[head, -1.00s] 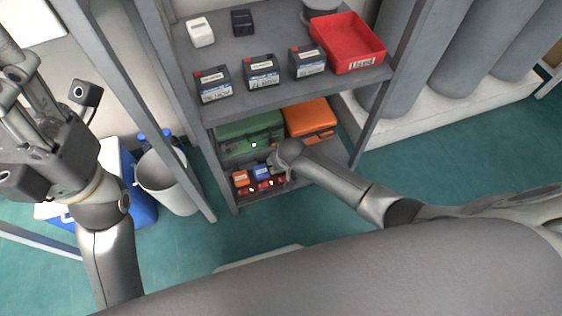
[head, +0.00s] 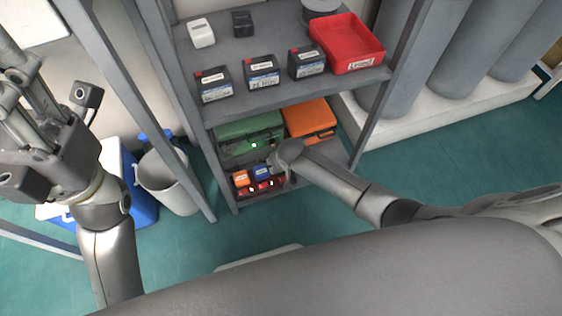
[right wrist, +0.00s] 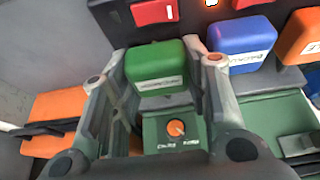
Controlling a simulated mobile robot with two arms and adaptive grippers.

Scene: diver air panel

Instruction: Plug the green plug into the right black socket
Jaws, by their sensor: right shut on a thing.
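The green plug (right wrist: 156,66) is a small green block with a label, between the two fingers of my right gripper (right wrist: 155,71) in the right wrist view. The gripper is shut on it, at the dark panel with red switches (right wrist: 155,12). The black socket is not visible; I cannot tell how far in the plug sits. In the head view my right gripper (head: 281,172) is at the right end of the plug row and hides the green plug. My left gripper (head: 14,85) is raised at the far left, away from the shelf; its finger opening is unclear.
A blue plug (right wrist: 240,43) and an orange plug (right wrist: 300,36) stand beside the green plug. A green case (head: 250,127) and an orange case (head: 309,116) lie behind on the low shelf. The upper shelf (head: 215,115) is close above, with batteries and a red bin (head: 345,40).

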